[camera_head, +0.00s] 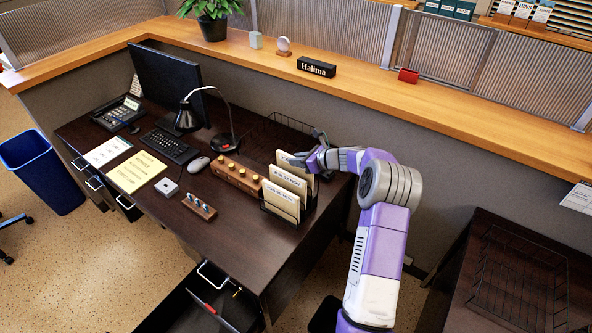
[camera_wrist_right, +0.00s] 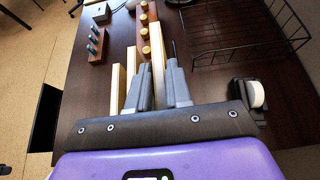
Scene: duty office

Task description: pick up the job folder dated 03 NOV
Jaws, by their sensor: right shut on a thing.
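Several cream job folders stand upright in a black wire holder (camera_head: 266,207) at the desk's right end. The front folder (camera_head: 280,201) and the middle folder (camera_head: 288,181) have dark printed labels, too small to read surely. My right gripper (camera_head: 303,160) is at the back folder (camera_head: 284,160). In the right wrist view the gripper (camera_wrist_right: 158,78) is shut on this rearmost folder (camera_wrist_right: 158,62), one finger on each side. The other folders (camera_wrist_right: 132,66) stand just left of it there. I cannot tell whether the held folder is lifted. Its date is not readable. My left gripper is not in view.
A wooden block with brass knobs (camera_head: 237,178) stands left of the folders. An empty wire tray (camera_wrist_right: 235,42) lies at the desk's back. A dark item with a white roll (camera_wrist_right: 252,93) is close to the gripper. A wooden ledge (camera_head: 450,118) runs behind.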

